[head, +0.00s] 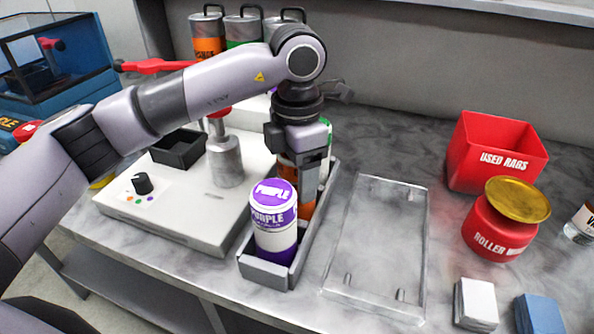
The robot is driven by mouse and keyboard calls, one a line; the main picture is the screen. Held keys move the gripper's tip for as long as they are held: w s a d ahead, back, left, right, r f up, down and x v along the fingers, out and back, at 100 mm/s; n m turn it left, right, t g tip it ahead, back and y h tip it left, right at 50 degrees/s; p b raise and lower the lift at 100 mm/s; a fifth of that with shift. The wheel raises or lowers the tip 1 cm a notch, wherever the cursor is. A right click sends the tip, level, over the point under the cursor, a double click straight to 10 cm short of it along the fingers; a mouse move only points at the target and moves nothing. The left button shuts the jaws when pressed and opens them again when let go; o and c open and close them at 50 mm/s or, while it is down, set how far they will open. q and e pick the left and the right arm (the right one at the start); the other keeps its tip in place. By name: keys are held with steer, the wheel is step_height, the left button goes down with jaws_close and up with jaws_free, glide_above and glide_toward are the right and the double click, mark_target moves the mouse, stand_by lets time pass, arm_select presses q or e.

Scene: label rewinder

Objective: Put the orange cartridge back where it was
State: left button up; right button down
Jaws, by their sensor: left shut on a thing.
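My left gripper (304,172) points down over a narrow grey rack (326,192) and is shut on the orange cartridge (307,209). The cartridge is upright and lies mostly behind the purple cartridge (274,215) and my fingers. It is in line with the rack, between the purple cartridge at the near end and a green-marked cartridge (327,127) at the far end. Its base is hidden, so I cannot tell whether it touches the rack floor. My right gripper is not in view.
A pale machine (180,215) with a knob and metal post stands left of the rack. An empty clear tray (375,245) lies to its right. Further right are a red rag bin (493,150) and a red roller tin (497,230). Several handled canisters (207,38) stand behind my arm.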

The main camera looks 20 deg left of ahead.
arm_select(q)
steer(key=o, duration=1.5)
steer(key=shift+o, duration=0.2)
steer(key=shift+f, duration=0.15)
